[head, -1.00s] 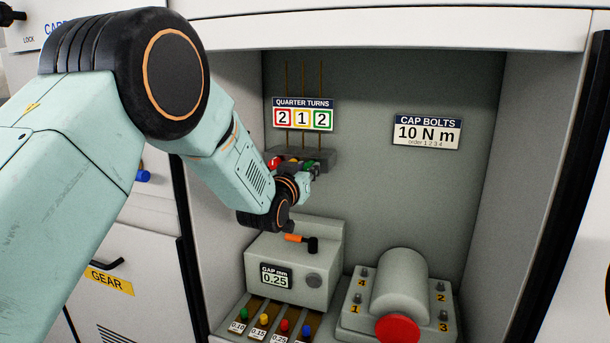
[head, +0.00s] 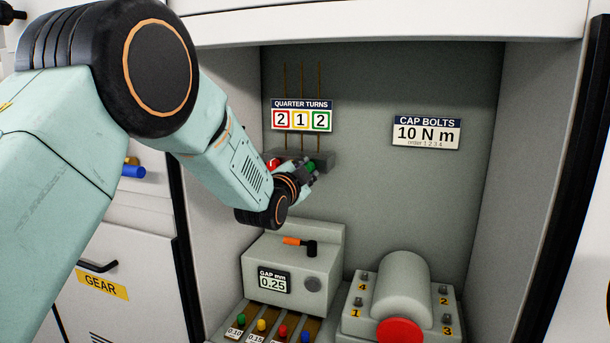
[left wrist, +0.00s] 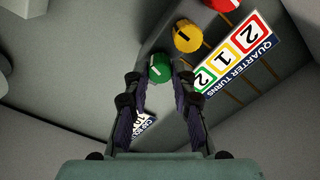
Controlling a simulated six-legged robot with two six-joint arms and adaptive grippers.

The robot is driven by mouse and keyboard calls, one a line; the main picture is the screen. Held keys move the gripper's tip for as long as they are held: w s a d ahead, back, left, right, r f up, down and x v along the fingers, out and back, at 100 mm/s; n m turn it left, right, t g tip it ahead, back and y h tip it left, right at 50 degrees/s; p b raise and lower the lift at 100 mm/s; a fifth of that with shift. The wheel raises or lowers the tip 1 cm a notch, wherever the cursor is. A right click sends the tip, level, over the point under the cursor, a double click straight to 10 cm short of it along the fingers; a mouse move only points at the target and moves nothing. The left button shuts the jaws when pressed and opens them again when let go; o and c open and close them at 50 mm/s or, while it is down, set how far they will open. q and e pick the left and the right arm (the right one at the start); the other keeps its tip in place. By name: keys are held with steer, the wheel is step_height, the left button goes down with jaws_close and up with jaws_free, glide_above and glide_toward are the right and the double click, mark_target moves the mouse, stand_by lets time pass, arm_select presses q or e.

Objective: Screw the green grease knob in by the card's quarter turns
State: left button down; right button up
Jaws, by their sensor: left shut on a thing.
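The green grease knob (left wrist: 160,68) sits at the end of the row on the grey block, between the fingertips of my left gripper (left wrist: 158,82). The jaws are shut on it. A light line shows on its face. In the head view the gripper (head: 305,172) covers part of the green knob (head: 313,168). The yellow knob (left wrist: 187,37) and red knob (left wrist: 222,3) stand beside it, apart from the gripper. The quarter turns card (head: 302,116) reads red 2, yellow 1, green 2. My right gripper is not in view.
The grey block (head: 325,158) is on the recess's back wall, with thin brown pipes above it. Below stand a gap gauge box (head: 300,262) with an orange-handled tool (head: 300,242) on top, and a bolted housing (head: 400,285).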

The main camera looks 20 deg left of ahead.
arm_select(q)
steer(key=m, duration=0.2)
steer(key=m+b, duration=0.1)
steer(key=m, duration=0.1)
steer(key=m+b, duration=0.1)
steer(key=m, duration=0.2)
steer(key=shift+w+r, duration=0.1)
steer(key=shift+r, duration=0.2)
steer(key=m+b, duration=0.1)
steer(key=m, duration=0.3)
steer(key=shift+m, duration=0.3)
steer(key=shift+a+r+m+b, duration=0.1)
steer(key=shift+m+b, duration=0.3)
steer(key=shift+m, duration=1.1)
steer(key=c, duration=1.5)
jaws_free()
steer(key=o, duration=0.4)
steer(key=shift+w+f, duration=0.2)
steer(key=shift+f, duration=0.15)
steer(key=shift+s, duration=0.1)
steer(key=shift+s+m, duration=0.15)
steer(key=shift+m, duration=0.15)
